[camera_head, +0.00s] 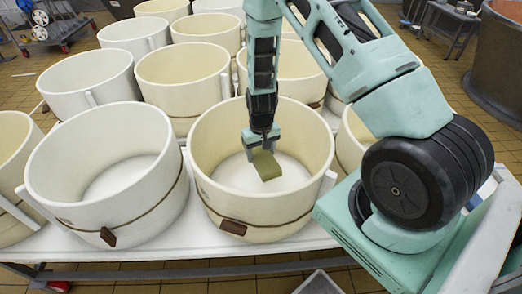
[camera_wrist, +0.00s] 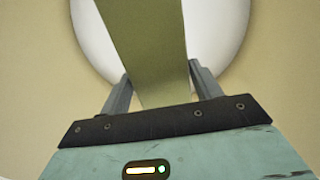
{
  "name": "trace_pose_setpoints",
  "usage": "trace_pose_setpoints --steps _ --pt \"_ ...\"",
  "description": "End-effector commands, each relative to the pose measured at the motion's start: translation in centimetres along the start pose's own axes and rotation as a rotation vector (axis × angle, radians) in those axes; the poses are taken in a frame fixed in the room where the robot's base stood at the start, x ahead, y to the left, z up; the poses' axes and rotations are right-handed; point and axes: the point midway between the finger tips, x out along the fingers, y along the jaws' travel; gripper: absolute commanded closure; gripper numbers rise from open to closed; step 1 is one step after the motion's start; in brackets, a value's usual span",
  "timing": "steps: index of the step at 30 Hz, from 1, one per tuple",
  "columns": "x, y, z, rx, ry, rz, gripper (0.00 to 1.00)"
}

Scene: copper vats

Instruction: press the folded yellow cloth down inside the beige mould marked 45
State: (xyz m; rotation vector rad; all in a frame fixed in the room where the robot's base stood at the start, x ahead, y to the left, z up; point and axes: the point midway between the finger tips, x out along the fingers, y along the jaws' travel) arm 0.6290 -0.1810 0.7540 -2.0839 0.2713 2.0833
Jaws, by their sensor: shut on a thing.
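The folded yellow cloth (camera_head: 267,165) looks olive-yellow and hangs from my gripper (camera_head: 262,140) inside a round beige mould (camera_head: 238,208) at the front middle. In the head view, my gripper points down within the mould's walls. The wrist view also shows the cloth (camera_wrist: 150,50) between the two fingers of my gripper (camera_wrist: 158,85), with the mould's pale floor (camera_wrist: 215,30) behind it. The gripper is shut on the cloth. I cannot tell whether the cloth's lower end touches the floor. No number 45 is readable on the mould.
A whiter mould (camera_head: 120,200) stands close on the left. Several more moulds fill the white table (camera_head: 180,237) behind, with little room between them. A copper vat (camera_head: 500,60) stands at the far right. A grey bin (camera_head: 319,283) is below the table's front edge.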

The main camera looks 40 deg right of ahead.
Motion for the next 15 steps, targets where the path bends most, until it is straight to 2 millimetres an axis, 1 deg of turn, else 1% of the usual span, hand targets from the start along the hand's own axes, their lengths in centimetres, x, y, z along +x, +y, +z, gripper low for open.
trace_pose_setpoints --steps 1,15 --pt "0.8 0.0 0.0 0.000 0.000 0.000 0.65" --pt "5.2 0.0 0.0 0.000 0.000 -0.001 0.65"
